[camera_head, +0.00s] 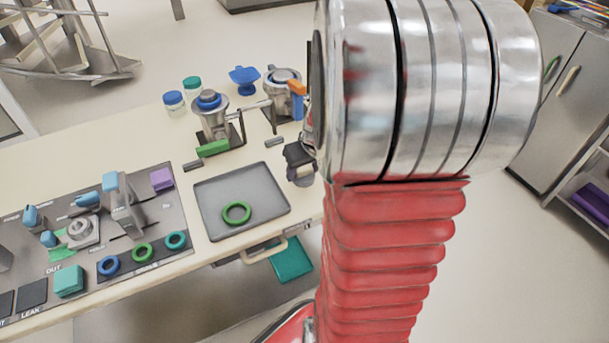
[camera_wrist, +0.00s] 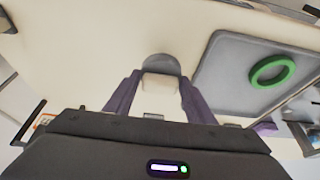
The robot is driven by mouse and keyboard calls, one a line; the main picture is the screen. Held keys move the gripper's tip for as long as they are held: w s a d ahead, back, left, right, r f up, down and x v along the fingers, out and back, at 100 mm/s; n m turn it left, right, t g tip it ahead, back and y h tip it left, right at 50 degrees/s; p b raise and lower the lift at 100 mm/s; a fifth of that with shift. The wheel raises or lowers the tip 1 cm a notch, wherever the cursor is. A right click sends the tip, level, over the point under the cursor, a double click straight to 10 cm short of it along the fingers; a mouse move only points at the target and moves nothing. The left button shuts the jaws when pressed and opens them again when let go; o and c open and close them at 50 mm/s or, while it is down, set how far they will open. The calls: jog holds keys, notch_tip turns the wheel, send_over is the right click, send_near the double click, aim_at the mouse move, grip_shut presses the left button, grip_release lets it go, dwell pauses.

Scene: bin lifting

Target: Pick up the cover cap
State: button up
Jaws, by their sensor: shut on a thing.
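My gripper shows in the wrist view (camera_wrist: 155,98), its two purple fingers closed on the sides of a small rounded grey piece (camera_wrist: 161,64), which I take to be the cover cap. A pale block face shows between the fingers below its dome. In the head view my dark gripper (camera_head: 300,156) is beside the right edge of the grey tray, partly hidden by my arm. The grey cap (camera_head: 303,178) shows at its lower end. I cannot tell whether the cap touches the table.
The grey tray (camera_head: 210,190) holds a green ring (camera_head: 237,212). Metal clamp-like units (camera_head: 213,124) and lidded jars (camera_head: 174,104) stand behind it. A dark panel with coloured rings and blocks (camera_head: 120,215) lies to the left. A teal drawer-like piece (camera_head: 291,262) is below the table edge.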

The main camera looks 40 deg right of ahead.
aim_at(303, 168)
notch_tip(303, 168, up, 7)
jog(key=shift+r, duration=0.1)
dwell(0.7)
